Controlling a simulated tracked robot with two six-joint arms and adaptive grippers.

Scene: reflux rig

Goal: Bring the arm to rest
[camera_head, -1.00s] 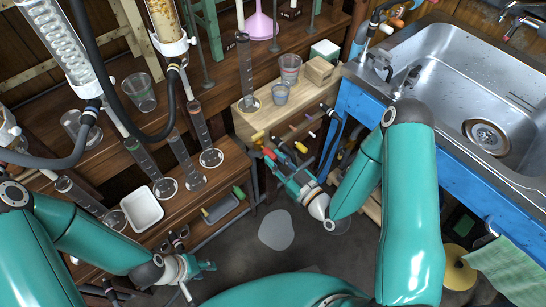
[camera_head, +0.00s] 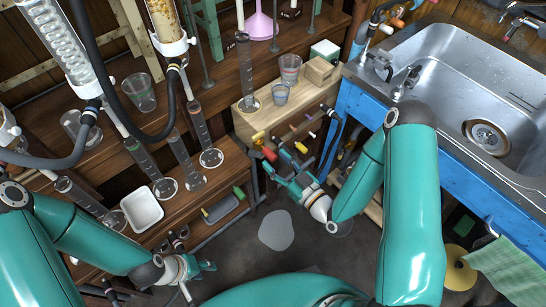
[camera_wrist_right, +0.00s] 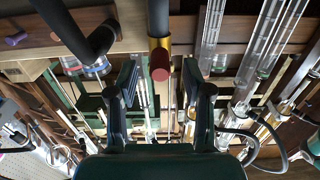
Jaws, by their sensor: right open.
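My right gripper (camera_head: 287,171) is in the head view centre, over the floor and just in front of the pale wooden bench. It is open. In the right wrist view its two dark fingers (camera_wrist_right: 160,100) stand apart, with nothing held between them. A dark rod with a gold band and red end (camera_wrist_right: 159,66) shows beyond the gap between them. My left gripper (camera_head: 207,266) is low at the left in the head view, beside the lower wooden shelf. It is small there, and I cannot tell whether its fingers are apart.
Coloured taps (camera_head: 303,131) stick out from the bench (camera_head: 246,126) near my right gripper. A steel sink (camera_head: 450,85) stands on a blue frame at the right. Glass cylinders (camera_head: 201,128) and a white tray (camera_head: 142,209) are on the left shelves.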

